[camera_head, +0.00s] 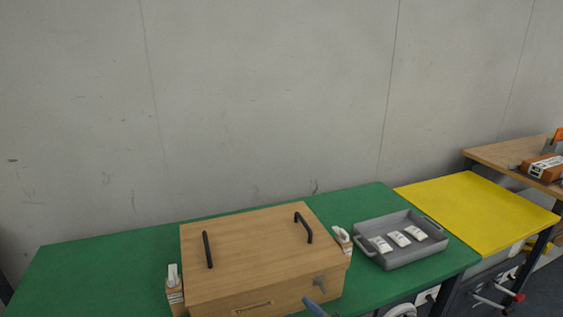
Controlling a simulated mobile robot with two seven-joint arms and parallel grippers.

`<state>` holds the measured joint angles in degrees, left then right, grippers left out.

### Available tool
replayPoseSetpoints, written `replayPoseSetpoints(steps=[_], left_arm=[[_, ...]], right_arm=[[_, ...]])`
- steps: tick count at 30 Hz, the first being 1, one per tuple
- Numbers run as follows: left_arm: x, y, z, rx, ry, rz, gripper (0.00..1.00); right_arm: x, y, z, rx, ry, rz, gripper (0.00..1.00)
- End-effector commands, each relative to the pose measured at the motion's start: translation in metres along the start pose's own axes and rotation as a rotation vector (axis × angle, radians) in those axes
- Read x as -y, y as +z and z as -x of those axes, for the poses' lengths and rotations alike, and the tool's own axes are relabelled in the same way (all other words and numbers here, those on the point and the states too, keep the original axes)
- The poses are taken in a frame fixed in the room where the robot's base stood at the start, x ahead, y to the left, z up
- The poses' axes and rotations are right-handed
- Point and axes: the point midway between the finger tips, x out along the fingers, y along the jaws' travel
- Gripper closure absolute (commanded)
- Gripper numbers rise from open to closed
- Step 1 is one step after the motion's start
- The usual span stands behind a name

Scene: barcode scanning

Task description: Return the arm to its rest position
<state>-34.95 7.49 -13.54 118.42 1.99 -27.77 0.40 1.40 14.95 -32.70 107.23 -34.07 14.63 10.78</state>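Neither of my grippers can be made out in the head view. A small blue-grey rounded piece (314,307) pokes up at the bottom edge in front of the wooden box; I cannot tell what it belongs to. A large wooden box (250,248) with two black handles on its top stands on the green table (80,270). A grey tray (408,256) with two handles sits to its right and holds three small white packs (400,239).
A yellow table (475,212) adjoins on the right. Beyond it, a wooden table (500,155) bears an orange-and-white item (543,167). The green table's left part is clear.

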Motion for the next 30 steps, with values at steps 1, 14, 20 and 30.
replayPoseSetpoints(steps=[1, 14, 20, 30], left_arm=[[0.0, 0.0, 0.0, 0.0, 0.0, 0.0, 0.57], [-0.003, -0.004, -0.002, -0.007, 0.0, 0.013, 0.57], [-0.005, -0.012, 0.003, -0.009, 0.0, 0.017, 0.57], [-0.004, -0.07, 0.048, -0.019, -0.009, -0.021, 0.57]], right_arm=[[0.005, 0.015, 0.024, 0.115, 0.056, -0.089, 0.62], [0.072, 0.081, 0.22, 0.881, 0.242, -0.634, 0.62], [0.098, 0.07, 0.281, 1.083, 0.241, -0.791, 0.62], [0.05, 0.018, 0.258, 1.067, 0.236, -0.749, 0.62]])
